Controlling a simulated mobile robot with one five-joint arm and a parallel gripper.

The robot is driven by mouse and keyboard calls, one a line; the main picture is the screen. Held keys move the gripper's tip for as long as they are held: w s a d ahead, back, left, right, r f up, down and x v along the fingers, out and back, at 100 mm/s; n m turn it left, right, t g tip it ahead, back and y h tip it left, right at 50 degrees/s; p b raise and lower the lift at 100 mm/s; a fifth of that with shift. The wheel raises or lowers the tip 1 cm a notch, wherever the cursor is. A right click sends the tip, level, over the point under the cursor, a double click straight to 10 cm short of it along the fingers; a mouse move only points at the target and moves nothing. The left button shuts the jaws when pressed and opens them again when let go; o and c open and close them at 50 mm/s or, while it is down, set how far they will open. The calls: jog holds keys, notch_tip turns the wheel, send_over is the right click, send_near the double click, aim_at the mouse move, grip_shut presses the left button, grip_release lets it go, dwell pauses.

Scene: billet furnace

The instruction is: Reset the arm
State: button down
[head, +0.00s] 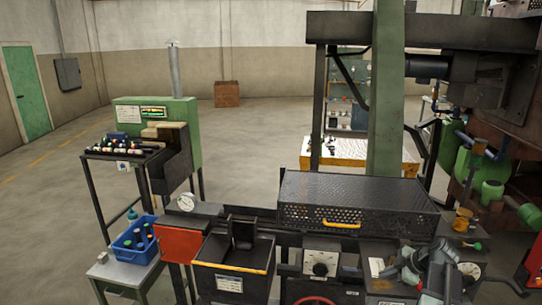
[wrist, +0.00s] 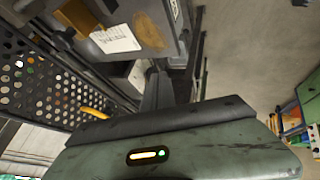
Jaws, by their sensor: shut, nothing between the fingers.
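My arm, with grey and dark links, is folded low at the lower right of the head view. My gripper (head: 408,276) is at its end, close above the dark bench top beside a small white label. It is shut and empty. Its fingertips are small and partly hidden among the arm's links.
A perforated black cover (head: 358,205) with a yellow handle stands close behind the arm; it also shows in the wrist view (wrist: 35,85). Open floor lies beyond.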

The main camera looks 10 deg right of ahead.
jog(key=w+a+f+n+g+b, duration=0.15)
jog(key=a+f, duration=0.25)
jog(key=a, duration=0.8)
jog(key=a+f+g+b, duration=0.2)
jog(key=a+f+b, duration=0.1)
jog(key=a, duration=0.8)
jog(key=w+a+f+g+b, duration=0.15)
jog(key=a+f, duration=0.25)
jog(key=a, duration=0.8)
jog(key=s+a+f+m+h+b, duration=0.1)
jog(key=s+a+f+m+h, duration=0.1)
jog(key=s+a+m, duration=0.3)
jog(key=d+m, duration=0.1)
jog(key=m, duration=0.2)
jog(key=s+d+m+g+h, duration=0.1)
jog(key=m, duration=0.2)
jog(key=s+d+m, duration=0.1)
jog(key=d+m, duration=0.1)
jog(key=m, duration=0.1)
jog(key=shift+s+r+m+g, duration=0.15)
jog(key=shift+s+m+g, duration=0.05)
jog(key=shift+m+g, duration=0.15)
